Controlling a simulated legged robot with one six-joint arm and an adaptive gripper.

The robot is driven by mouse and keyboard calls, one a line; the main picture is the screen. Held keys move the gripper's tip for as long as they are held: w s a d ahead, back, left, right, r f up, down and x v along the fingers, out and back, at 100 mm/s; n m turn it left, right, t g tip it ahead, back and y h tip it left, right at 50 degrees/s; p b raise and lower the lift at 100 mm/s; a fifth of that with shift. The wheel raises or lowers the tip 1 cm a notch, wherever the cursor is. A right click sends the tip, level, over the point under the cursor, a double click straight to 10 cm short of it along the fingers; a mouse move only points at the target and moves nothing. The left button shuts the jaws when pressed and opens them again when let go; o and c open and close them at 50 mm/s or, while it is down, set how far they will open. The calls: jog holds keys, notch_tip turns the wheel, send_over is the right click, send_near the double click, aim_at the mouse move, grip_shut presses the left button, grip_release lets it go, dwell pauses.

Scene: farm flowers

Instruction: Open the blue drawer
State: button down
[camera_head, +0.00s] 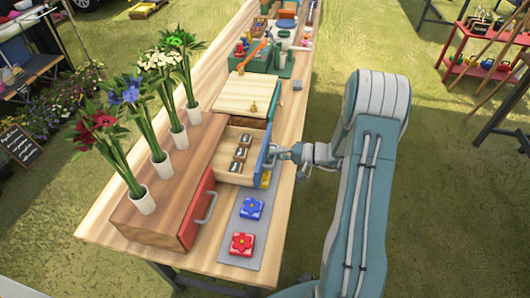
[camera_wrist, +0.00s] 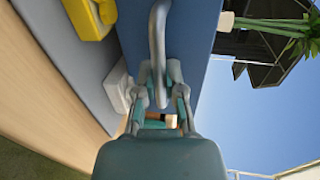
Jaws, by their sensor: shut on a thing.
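The blue drawer (camera_head: 265,154) is pulled out of the wooden cabinet, and its light wood inside shows in the head view. Several small dark-topped items (camera_head: 239,153) lie in it. Its blue front (camera_wrist: 196,40) also fills the upper middle of the wrist view. The grey bar handle (camera_wrist: 158,30) stands out from that front. My gripper (camera_head: 275,152) is at the handle on the drawer's right side. In the wrist view my gripper (camera_wrist: 160,90) has its fingers closed around one end of the handle.
A red drawer (camera_head: 192,212) is shut in the nearer cabinet, with vases of flowers on top. A grey mat (camera_head: 238,260) holds red (camera_head: 242,244), blue (camera_head: 251,208) and yellow flower blocks beside the open drawer. Tools and boxes crowd the far table.

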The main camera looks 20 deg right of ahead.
jog(key=shift+f, duration=0.2)
jog(key=c, duration=0.7)
grip_release()
jog(key=v, duration=1.2)
jog(key=shift+w, duration=0.1)
